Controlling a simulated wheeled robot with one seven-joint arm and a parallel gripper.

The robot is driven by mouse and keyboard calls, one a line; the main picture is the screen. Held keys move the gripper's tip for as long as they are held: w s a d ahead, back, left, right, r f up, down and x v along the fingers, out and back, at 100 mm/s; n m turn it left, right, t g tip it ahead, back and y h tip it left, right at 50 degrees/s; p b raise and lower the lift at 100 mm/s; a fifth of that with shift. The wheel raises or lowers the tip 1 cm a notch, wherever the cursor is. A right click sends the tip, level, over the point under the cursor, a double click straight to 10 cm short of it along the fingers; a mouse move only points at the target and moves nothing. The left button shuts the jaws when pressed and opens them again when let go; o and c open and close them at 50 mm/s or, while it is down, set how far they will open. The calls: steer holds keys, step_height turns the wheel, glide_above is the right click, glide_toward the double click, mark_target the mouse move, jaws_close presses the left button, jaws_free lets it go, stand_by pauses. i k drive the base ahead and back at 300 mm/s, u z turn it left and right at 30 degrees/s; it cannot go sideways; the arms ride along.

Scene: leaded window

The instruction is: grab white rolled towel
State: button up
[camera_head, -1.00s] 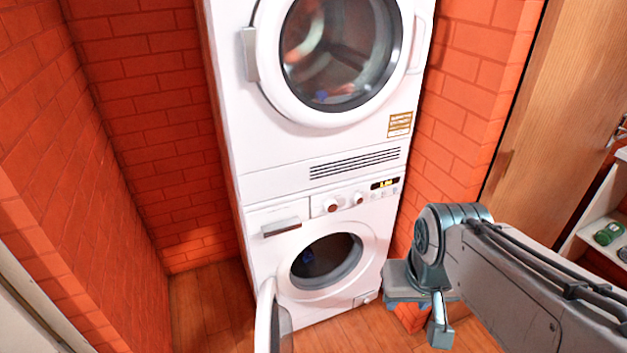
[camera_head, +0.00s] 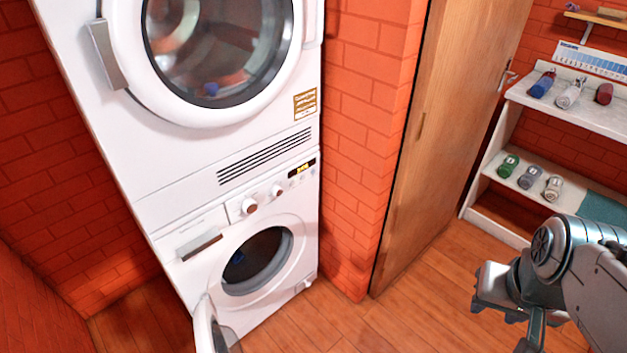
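A white rolled item (camera_head: 570,93), which looks like a rolled towel, lies on the upper board of the white shelf at the right, between a blue roll (camera_head: 541,83) and a dark red roll (camera_head: 604,93). A paler roll (camera_head: 552,187) lies on the lower board, to the right of a green roll (camera_head: 508,165) and a grey-blue roll (camera_head: 529,177). My gripper (camera_head: 507,312) is at the lower right, in front of the shelf and apart from all the rolls. No held object shows; its finger opening is unclear.
The white shelf unit (camera_head: 478,207) stands right of a wooden door (camera_head: 440,130). Stacked white machines (camera_head: 160,160) stand at the left, the lower one with its round door (camera_head: 206,330) swung open. The wooden floor (camera_head: 400,310) between is clear.

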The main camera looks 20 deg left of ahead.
mark_target(568, 96)
steer(key=z, duration=0.55)
steer(key=i, duration=1.8)
steer(key=u, duration=0.15)
